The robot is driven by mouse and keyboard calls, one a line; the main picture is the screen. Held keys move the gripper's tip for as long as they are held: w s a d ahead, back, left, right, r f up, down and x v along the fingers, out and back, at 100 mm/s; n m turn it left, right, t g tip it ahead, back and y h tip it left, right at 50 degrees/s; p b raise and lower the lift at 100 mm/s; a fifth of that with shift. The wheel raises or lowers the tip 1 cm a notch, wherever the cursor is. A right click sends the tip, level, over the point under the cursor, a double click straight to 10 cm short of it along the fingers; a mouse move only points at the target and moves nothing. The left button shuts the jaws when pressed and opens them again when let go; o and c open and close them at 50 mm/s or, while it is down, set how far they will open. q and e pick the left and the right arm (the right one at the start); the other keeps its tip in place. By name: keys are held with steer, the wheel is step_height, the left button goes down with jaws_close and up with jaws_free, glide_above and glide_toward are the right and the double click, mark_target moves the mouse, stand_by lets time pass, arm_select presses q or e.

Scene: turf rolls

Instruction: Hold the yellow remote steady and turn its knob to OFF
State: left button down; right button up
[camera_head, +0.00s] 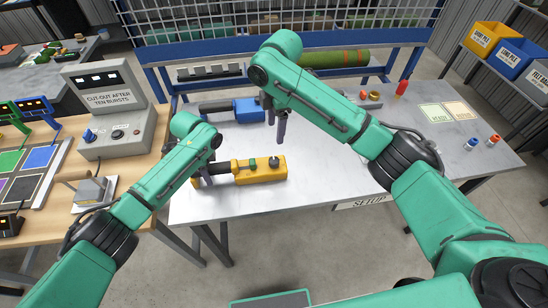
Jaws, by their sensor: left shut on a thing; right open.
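The yellow remote (266,173) lies on the grey setup table (320,190), its long side running left to right. The knob's setting is too small to read.
A blue tool (246,110) with a dark barrel lies behind the yellow remote. A grey control box (113,125) stands on the wooden table at left. Small red and blue pieces (482,141) and cards (448,112) lie at right. The table's front middle is clear.

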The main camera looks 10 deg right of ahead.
mark_target(274, 160)
steer(key=shift+n, duration=0.5)
steer(key=f, duration=0.4)
steer(key=s+f, duration=0.1)
steer(key=f, duration=0.7)
steer(key=shift+s+a+f, duration=0.15)
steer(key=shift+s+a, duration=0.1)
steer(key=shift+a, duration=0.05)
jaws_close()
